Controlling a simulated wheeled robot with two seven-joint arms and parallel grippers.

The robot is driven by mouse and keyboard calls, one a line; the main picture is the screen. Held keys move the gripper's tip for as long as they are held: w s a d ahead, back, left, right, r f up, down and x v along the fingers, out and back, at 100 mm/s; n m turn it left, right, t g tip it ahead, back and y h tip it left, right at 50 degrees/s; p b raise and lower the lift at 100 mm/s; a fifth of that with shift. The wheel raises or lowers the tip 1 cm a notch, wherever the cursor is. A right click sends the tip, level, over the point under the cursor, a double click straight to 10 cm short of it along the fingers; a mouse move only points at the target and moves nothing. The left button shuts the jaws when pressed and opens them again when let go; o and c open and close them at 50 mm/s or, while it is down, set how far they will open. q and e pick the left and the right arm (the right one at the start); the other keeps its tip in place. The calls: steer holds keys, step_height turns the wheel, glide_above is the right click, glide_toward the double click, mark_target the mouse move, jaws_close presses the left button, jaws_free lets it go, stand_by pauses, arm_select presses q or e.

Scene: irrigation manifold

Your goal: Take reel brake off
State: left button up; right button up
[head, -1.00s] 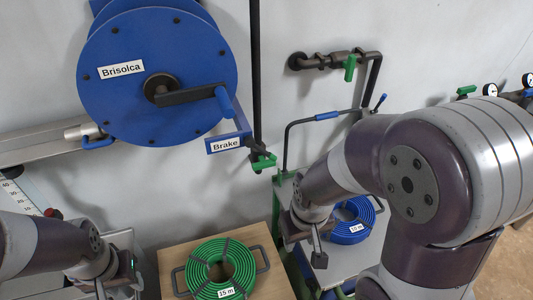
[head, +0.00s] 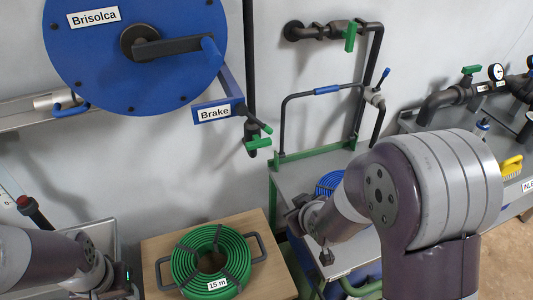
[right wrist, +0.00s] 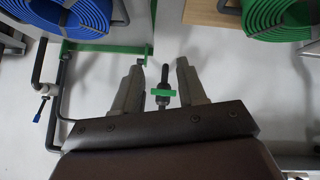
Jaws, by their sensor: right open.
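The blue reel (head: 95,65) labelled Brisolca hangs on the wall at the upper left of the head view, with a dark crank (head: 175,47) and a blue handle.
The green-handled valve (head: 258,142) sits on the pipe just below the brake lever. A green 15 m hose coil (head: 187,261) lies on a wooden tray (head: 155,247). A blue coil (head: 330,182) is partly hidden by my right arm. Another pipe valve (head: 349,37) is at upper right.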

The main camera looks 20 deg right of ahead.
steer(key=w+r+n+t, duration=0.1)
steer(key=w+n+t, duration=0.1)
steer(key=w+t, duration=0.15)
steer(key=n+t+y, duration=0.1)
steer(key=n+t, duration=0.3)
steer(key=t, duration=0.2)
glide_toward(268, 131)
arm_select(q)
steer(key=shift+f+p, duration=0.2)
steer(key=shift+p, duration=0.35)
arm_select(e)
steer(key=w, duration=1.1)
steer(key=shift+a, duration=0.1)
jaws_close()
